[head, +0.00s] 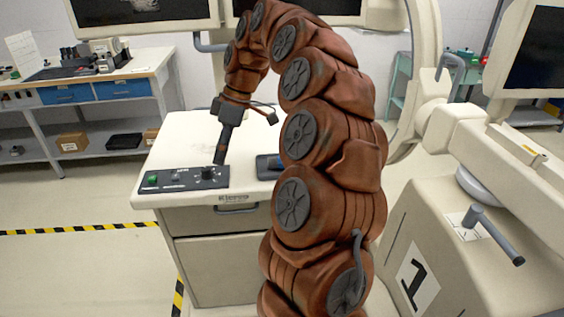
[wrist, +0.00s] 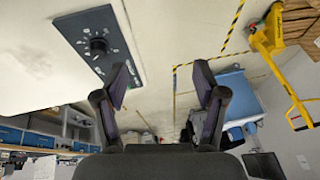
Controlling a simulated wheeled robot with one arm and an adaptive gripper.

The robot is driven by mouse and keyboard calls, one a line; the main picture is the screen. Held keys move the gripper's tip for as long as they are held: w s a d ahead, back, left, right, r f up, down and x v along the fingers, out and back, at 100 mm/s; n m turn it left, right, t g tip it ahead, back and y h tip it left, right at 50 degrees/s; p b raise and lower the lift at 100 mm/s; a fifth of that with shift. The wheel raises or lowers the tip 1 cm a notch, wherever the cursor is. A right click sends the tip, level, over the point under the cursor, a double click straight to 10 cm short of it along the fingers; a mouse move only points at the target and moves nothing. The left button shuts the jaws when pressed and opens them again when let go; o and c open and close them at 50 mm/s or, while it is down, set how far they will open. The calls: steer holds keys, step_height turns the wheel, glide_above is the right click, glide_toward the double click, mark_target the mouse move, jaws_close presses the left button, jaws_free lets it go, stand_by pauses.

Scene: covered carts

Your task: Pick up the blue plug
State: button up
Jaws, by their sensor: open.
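I cannot make out a blue plug in either view. My gripper (wrist: 164,82) is open in the wrist view, with its two dark fingers spread and nothing between them. In the head view my arm arches over the white cart (head: 185,140), with its end above the cart top near a dark control panel (head: 188,179). The panel has a black knob and a green button. It also shows in the wrist view (wrist: 118,62), up and left of my fingers. My arm hides part of the cart top.
A dark object (head: 267,166) lies on the cart top, partly behind my arm. A workbench (head: 160,62) with blue drawers stands at the left. A pale machine marked 1 (head: 470,240) stands close on the right. Open floor (head: 60,265) with striped tape lies at the left.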

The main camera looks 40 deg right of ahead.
steer(key=shift+n+t+h, duration=0.3)
steer(key=shift+n+t, duration=0.2)
steer(key=shift+t, duration=0.4)
steer(key=d+f, duration=0.1)
steer(key=d, duration=0.7)
steer(key=s+d+f, duration=0.1)
steer(key=d+f, duration=0.1)
steer(key=d, duration=0.6)
steer(key=s+d+f, duration=0.1)
steer(key=d+f, duration=0.1)
steer(key=d, duration=0.6)
steer(key=shift+f, duration=0.25)
steer(key=shift+p+x, duration=0.5)
steer(key=shift+x, duration=0.8)
steer(key=shift+a+f+p, duration=0.35)
steer(key=shift+f+p, duration=0.05)
steer(key=shift+f, duration=0.2)
steer(key=shift+a+f+p, duration=0.3)
steer(key=shift+f+p, duration=0.05)
steer(key=shift+f, duration=0.25)
steer(key=shift+p+x, duration=0.35)
steer(key=shift+x, duration=0.95)
jaws_close()
